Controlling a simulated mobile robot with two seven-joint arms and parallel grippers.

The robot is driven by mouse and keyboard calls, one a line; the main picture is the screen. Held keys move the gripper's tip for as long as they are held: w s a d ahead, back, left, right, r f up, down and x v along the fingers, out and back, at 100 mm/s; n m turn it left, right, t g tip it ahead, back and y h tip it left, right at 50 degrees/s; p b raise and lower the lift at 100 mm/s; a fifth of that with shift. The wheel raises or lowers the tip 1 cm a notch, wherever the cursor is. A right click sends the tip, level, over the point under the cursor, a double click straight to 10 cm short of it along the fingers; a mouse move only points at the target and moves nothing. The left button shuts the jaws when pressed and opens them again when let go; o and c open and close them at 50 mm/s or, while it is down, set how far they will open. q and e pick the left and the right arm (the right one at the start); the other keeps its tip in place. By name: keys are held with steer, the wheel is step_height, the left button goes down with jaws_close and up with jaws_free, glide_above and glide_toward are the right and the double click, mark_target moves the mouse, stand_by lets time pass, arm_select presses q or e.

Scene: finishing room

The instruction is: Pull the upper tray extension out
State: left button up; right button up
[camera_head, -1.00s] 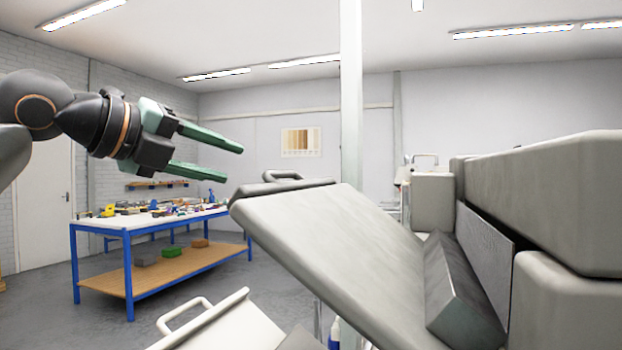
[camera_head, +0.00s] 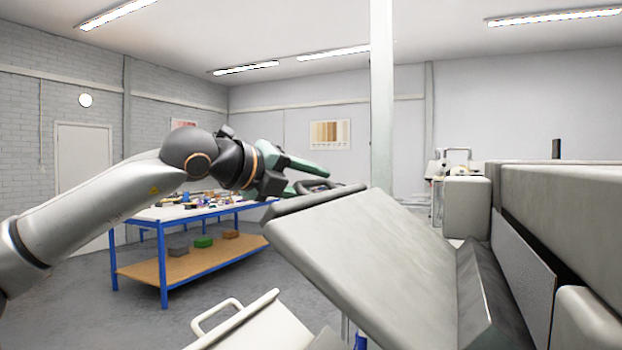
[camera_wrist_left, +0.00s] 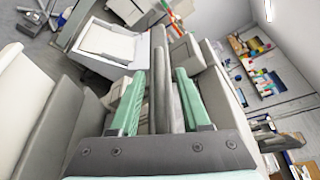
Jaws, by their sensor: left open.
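The upper tray extension (camera_head: 312,202) is a dark grey strip along the upper left edge of the sloping grey tray (camera_head: 375,255) in the head view. A dark handle (camera_head: 318,184) stands on it. My left gripper (camera_head: 312,180), with green fingers, is open at this handle; its lower finger is mostly hidden behind its own body and the strip. In the left wrist view, my left gripper (camera_wrist_left: 160,73) has its fingers apart on either side of upright grey bars. I cannot tell whether a finger touches them. My right gripper is not in view.
The grey machine body (camera_head: 560,200) fills the right side. A lower pale tray (camera_head: 258,318) with a white handle (camera_head: 214,312) juts out below. A blue-framed workbench (camera_head: 165,260) with tools stands behind. The floor at the left is clear.

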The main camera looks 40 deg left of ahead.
arm_select(q)
steer(key=shift+w+f, duration=0.1)
steer(key=shift+w, duration=0.15)
steer(key=shift+c, duration=0.4)
jaws_close()
stand_by(0.9)
